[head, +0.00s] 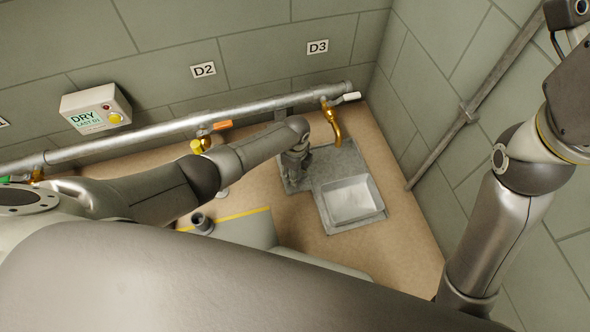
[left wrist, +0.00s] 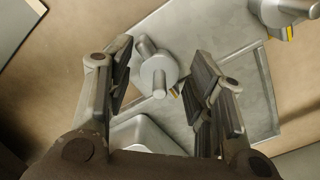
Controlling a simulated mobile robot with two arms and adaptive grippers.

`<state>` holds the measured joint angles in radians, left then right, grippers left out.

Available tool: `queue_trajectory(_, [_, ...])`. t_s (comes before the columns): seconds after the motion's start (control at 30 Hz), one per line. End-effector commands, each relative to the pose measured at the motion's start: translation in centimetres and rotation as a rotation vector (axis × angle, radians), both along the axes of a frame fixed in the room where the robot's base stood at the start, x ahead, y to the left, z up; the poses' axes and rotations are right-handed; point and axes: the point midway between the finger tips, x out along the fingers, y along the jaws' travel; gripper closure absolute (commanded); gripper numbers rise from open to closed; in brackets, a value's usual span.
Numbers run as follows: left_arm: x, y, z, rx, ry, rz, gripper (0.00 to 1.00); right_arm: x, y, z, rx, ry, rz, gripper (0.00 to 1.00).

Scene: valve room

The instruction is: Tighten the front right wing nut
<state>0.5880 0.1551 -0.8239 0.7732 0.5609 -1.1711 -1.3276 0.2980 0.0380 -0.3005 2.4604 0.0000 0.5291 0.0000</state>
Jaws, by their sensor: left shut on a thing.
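A grey metal wing nut (left wrist: 158,73) with a round hub and two stubby wings sits on a grey plate (left wrist: 262,95) in the left wrist view. Exact finger contact is hard to see. In the head view my left gripper (head: 293,170) points down at the left part of the plate (head: 328,157), and hides the nut there. A second grey fitting (left wrist: 283,10) with a yellow mark shows at the upper right of the wrist view. My right gripper is not in view.
A grey box with a yellow stripe (head: 240,228) stands nearer me. Brown floor right of the plate is clear.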

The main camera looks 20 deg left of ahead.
Motion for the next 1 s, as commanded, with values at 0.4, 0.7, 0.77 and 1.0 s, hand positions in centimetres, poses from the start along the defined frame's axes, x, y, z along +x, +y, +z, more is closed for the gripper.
queue_trajectory(0.4, [-0.1,-0.6,0.2,-0.010,0.001,-0.007,0.45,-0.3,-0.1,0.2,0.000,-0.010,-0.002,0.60])
queue_trajectory(0.7, [0.0,-0.5,2.5,-0.010,-0.002,-0.007,0.45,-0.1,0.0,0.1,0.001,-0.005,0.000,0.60])
queue_trajectory(0.77, [0.0,-0.6,3.4,-0.011,-0.003,-0.007,0.45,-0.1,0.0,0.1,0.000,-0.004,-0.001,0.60])
queue_trajectory(1.0, [0.0,-0.7,7.3,-0.011,-0.002,-0.010,0.45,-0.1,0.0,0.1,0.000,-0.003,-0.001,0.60])
